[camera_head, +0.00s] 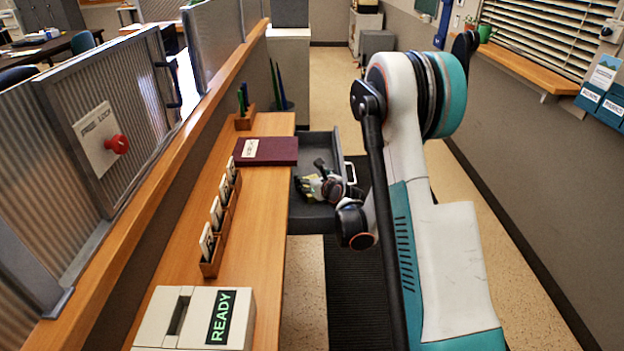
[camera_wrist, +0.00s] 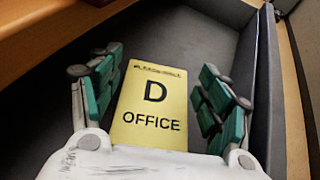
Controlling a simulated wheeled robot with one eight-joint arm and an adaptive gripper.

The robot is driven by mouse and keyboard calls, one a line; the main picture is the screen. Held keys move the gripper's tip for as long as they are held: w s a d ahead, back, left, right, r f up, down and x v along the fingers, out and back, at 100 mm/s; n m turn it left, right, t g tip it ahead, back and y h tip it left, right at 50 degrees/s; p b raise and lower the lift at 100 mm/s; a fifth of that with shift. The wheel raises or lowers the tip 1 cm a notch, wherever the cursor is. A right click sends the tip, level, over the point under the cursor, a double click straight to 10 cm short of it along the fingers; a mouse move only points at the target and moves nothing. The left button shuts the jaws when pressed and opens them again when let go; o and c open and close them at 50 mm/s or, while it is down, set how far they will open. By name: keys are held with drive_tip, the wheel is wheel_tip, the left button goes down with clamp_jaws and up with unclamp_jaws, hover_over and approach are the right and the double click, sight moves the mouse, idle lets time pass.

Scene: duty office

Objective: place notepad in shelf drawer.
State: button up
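The yellow notepad (camera_wrist: 152,108), marked "D OFFICE", shows face up in the wrist view between my gripper's fingers, over the dark floor of the drawer. The open shelf drawer (camera_head: 314,219) juts from the right side of the wooden counter in the head view; its side wall also shows in the wrist view (camera_wrist: 268,95). My gripper (camera_head: 309,185) is inside the drawer's opening. Its green-padded fingers are spread, with a clear gap to the notepad on the right and a narrower one on the left. In the head view the notepad is mostly hidden by my gripper.
A dark red book (camera_head: 266,151) lies on the counter (camera_head: 255,215) beside the drawer. A wooden card rack (camera_head: 220,230), a pen holder (camera_head: 245,119) and a white "READY" box (camera_head: 195,318) also stand there. A wall with a wooden ledge (camera_head: 530,72) runs along the right.

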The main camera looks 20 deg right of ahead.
drive_tip(key=shift+r, duration=0.15)
drive_tip(key=shift+r, duration=0.3)
drive_tip(key=p+v, duration=0.1)
drive_tip(key=v, duration=1.1)
drive_tip(key=shift+s+r, duration=0.1)
drive_tip(key=shift+r, duration=0.1)
